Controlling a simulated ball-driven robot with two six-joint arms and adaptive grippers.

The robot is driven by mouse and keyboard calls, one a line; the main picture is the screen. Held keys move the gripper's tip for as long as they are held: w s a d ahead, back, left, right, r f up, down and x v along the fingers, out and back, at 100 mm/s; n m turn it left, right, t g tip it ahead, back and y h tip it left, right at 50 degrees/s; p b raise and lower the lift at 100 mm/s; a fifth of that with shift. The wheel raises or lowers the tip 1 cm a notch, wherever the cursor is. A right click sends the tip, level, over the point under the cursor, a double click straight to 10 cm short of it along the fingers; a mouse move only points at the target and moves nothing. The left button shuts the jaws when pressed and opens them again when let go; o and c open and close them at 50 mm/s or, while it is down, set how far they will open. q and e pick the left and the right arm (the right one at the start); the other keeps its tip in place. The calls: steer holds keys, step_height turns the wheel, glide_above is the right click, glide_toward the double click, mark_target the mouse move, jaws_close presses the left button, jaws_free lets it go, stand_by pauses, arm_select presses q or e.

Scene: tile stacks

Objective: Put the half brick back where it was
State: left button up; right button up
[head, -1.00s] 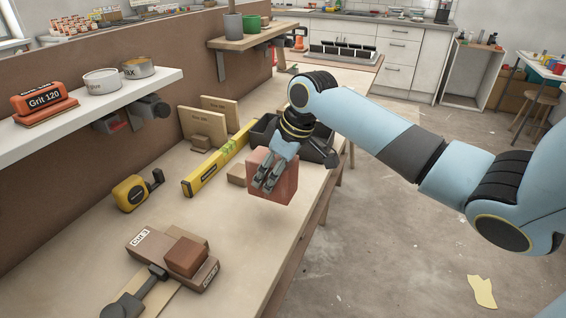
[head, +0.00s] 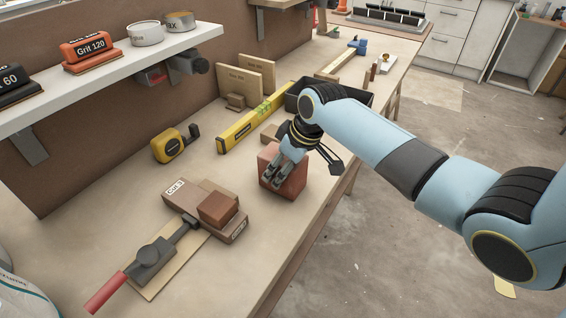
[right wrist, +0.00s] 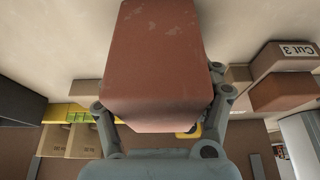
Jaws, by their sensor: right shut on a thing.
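My right gripper (head: 280,174) is shut on the half brick (head: 294,180), a red-brown block. It holds the brick over the right part of the workbench (head: 235,280); whether the brick touches the top is hard to tell. The brick fills the upper middle of the right wrist view (right wrist: 155,55), between the fingers. Another red-brown piece (head: 218,209) sits on a brown block marked "Cut 3" (head: 182,197), left of and nearer than the held brick. The "Cut 3" block also shows in the right wrist view (right wrist: 290,62). My left gripper is not in view.
A lever tool with a red handle (head: 105,292) lies in front of the "Cut 3" block. A yellow tape measure (head: 170,146), a yellow level (head: 240,128) and a black tray (head: 360,98) stand farther back. The wall shelf (head: 150,65) overhangs the left. Bare bench lies nearer than the brick.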

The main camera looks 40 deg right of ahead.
steer(key=shift+w, duration=0.1)
steer(key=o, duration=1.8)
steer(key=p+v, duration=0.1)
steer(key=v, duration=1.1)
